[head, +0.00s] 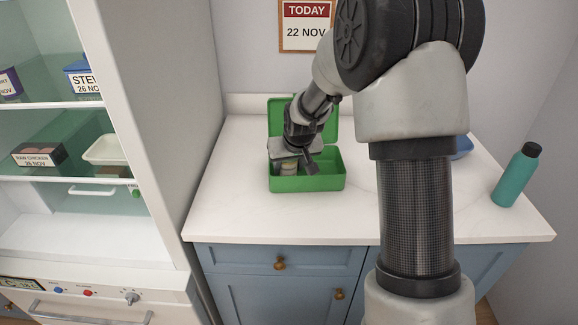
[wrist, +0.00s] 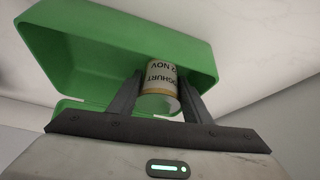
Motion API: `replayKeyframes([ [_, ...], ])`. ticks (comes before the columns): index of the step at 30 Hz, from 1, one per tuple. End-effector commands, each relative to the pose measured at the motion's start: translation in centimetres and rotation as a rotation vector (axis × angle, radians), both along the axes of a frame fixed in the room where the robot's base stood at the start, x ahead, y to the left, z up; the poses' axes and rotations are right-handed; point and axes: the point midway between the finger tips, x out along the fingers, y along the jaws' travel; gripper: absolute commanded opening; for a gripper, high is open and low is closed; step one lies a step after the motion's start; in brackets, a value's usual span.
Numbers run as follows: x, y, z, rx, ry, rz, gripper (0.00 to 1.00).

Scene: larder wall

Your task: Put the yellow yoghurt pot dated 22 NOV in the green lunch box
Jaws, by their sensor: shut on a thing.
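The green lunch box (head: 320,183) stands open on the white counter, its lid raised at the back; it also shows in the wrist view (wrist: 75,55). My gripper (head: 288,160) reaches down into its left part. In the wrist view my gripper (wrist: 161,88) is shut on the yoghurt pot (wrist: 160,76), one finger on each side. The pot has a yellowish rim and a pale label reading YOGHURT and a date that looks like 22 NOV, upside down in this view. In the head view the pot (head: 288,168) shows partly below my gripper, within the box's walls. Whether it touches the floor is hidden.
A teal bottle (head: 516,175) stands at the counter's right. A blue object (head: 463,146) is mostly hidden behind my arm. An open fridge (head: 60,130) with labelled food is at left. A wall sign (head: 306,24) reads TODAY 22 NOV. The counter left of the box is clear.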

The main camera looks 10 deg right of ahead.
Motion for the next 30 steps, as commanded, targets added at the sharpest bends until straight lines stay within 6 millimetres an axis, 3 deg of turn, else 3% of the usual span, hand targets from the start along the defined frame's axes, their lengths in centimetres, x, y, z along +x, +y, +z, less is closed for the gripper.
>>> replayKeyframes([
  [6,0.0,0.0,-0.5,0.0,0.0,-0.001,0.19],
  [7,0.0,0.0,-0.3,0.0,0.0,-0.001,0.49],
  [8,0.0,0.0,-0.3,0.0,0.0,-0.001,0.52],
  [20,-0.2,-0.1,0.6,0.001,-0.001,-0.001,0.52],
  [30,-3.6,-0.3,6.7,0.0,-0.004,-0.001,0.52],
])
